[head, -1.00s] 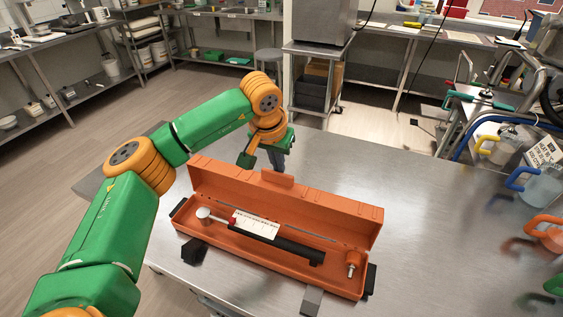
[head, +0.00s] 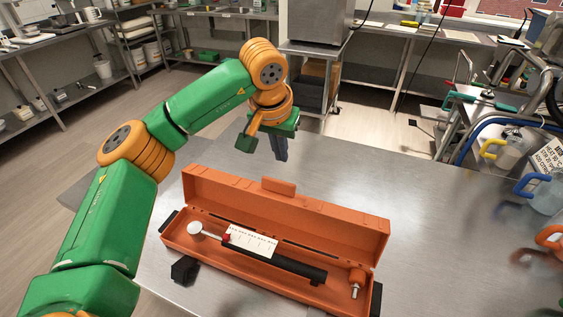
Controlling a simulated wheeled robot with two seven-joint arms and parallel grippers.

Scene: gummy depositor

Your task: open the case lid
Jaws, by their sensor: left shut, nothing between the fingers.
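The long orange case (head: 205,255) lies on the steel table with its lid (head: 325,228) standing up along the back edge, so the case is open. Inside lie a black-handled tool with a round white end (head: 282,263), a white printed card (head: 250,243) and a small metal-tipped piece (head: 355,283) at the right end. My left gripper (head: 281,154) is above and behind the lid, apart from it, with its fingers pointing down and together, holding nothing. My right gripper is not in view.
The steel table (head: 440,225) is clear right of the case. Clear jugs with a yellow handle (head: 494,150), a blue handle (head: 530,185) and an orange handle stand at the right edge. Shelves and counters line the back.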

